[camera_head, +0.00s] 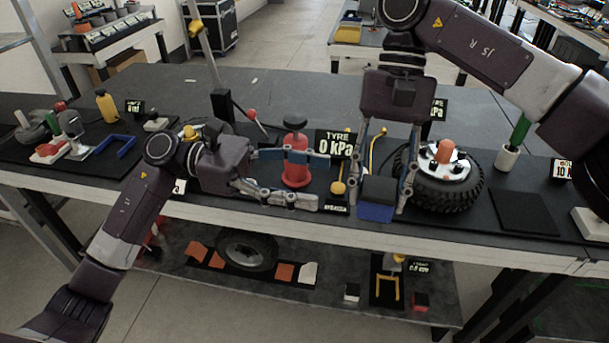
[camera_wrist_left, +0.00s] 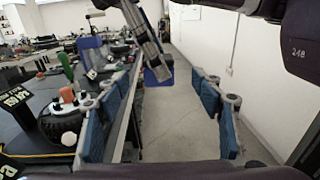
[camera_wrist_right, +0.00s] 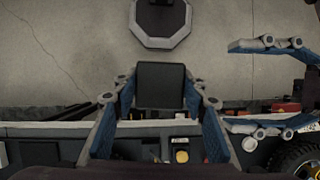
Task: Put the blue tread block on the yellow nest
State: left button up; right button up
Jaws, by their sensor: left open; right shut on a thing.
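The tread block (camera_head: 376,211) has a black top and a blue lower part. My right gripper (camera_head: 378,199) is shut on it and holds it upright in front of the table's front edge. In the right wrist view its dark face (camera_wrist_right: 161,85) sits between the fingers. In the left wrist view its blue part (camera_wrist_left: 158,75) hangs in the air. A yellow U-shaped outline, seemingly the yellow nest (camera_head: 388,302), lies on a black mat on the lower shelf, with nothing seen inside it. My left gripper (camera_head: 318,180) is open and empty, left of the block.
The lower shelf (camera_head: 340,297) also holds a tyre (camera_head: 247,250), several orange pieces and small red blocks. The table edge (camera_head: 280,218) overhangs it. A wheel (camera_head: 440,185), a red pump (camera_head: 296,170) and a pressure display (camera_head: 335,144) stand on the table. A blue U-shaped outline (camera_head: 113,147) lies far left.

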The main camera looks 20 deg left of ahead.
aim_at(382, 188)
pick_arm(q)
jog(key=d, duration=1.1)
jog(key=shift+w+d, duration=0.15)
jog(key=shift+d, duration=0.1)
jog(key=c, duration=1.3)
jog(key=shift+c, duration=0.2)
pick_arm(e)
jog(key=o, duration=1.3)
